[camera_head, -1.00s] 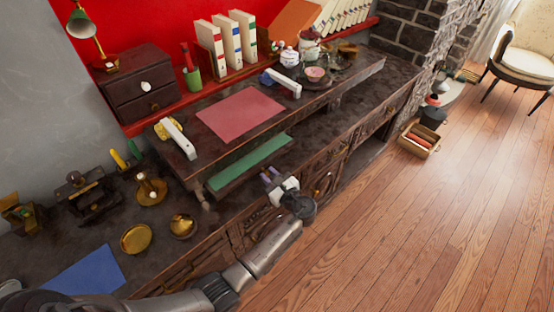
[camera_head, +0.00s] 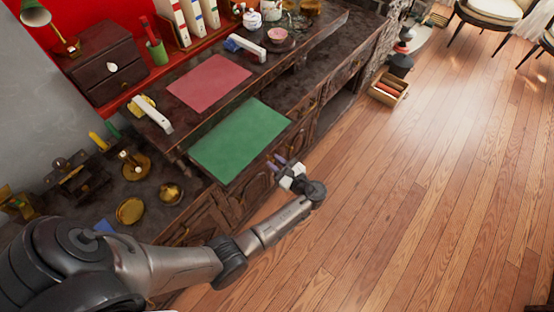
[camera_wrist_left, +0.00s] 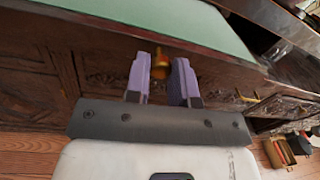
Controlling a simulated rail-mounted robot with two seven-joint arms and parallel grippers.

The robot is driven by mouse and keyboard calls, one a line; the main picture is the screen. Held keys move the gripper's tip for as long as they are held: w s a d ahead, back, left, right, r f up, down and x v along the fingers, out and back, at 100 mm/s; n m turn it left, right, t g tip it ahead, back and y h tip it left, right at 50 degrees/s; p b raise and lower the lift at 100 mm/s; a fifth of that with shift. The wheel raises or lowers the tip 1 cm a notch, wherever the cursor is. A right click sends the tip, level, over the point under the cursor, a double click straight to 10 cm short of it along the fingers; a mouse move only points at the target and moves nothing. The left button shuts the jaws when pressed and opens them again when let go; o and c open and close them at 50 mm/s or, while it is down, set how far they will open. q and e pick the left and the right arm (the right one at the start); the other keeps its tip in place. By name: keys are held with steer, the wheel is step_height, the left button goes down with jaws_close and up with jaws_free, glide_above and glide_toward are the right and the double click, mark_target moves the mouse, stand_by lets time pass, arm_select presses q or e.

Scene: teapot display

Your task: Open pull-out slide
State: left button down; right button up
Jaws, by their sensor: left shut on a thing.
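The pull-out slide (camera_head: 238,140) is a green-topped board standing well out from the dark carved cabinet, under the raised shelf. My left gripper (camera_head: 276,161) is at the middle of the slide's front edge. In the left wrist view the slide's green top (camera_wrist_left: 150,22) runs across the upper part. There the two purple fingers of my left gripper (camera_wrist_left: 162,75) are shut on a small brass knob (camera_wrist_left: 160,66) on the slide's front. The fingers hide part of the knob. My right gripper is not in view.
The raised shelf above carries a red mat (camera_head: 208,83) and two white handle-like pieces. Brass dishes (camera_head: 131,210) and a candlestick stand on the cabinet at left. A wooden crate (camera_head: 388,90) sits on the floor. The wooden floor in front is clear.

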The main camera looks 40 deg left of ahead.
arm_select(q)
steer(key=shift+d, duration=0.1)
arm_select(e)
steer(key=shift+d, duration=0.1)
arm_select(q)
steer(key=c, duration=1.3)
jaws_free()
steer(key=shift+c, duration=0.2)
steer(key=o, duration=0.3)
steer(key=shift+d, duration=0.25)
steer(key=shift+o, duration=0.3)
steer(key=shift+a, duration=0.15)
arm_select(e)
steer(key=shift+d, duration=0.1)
arm_select(q)
steer(key=d, duration=0.7)
steer(key=shift+d, duration=0.25)
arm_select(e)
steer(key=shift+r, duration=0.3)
arm_select(q)
steer(key=shift+w, duration=0.1)
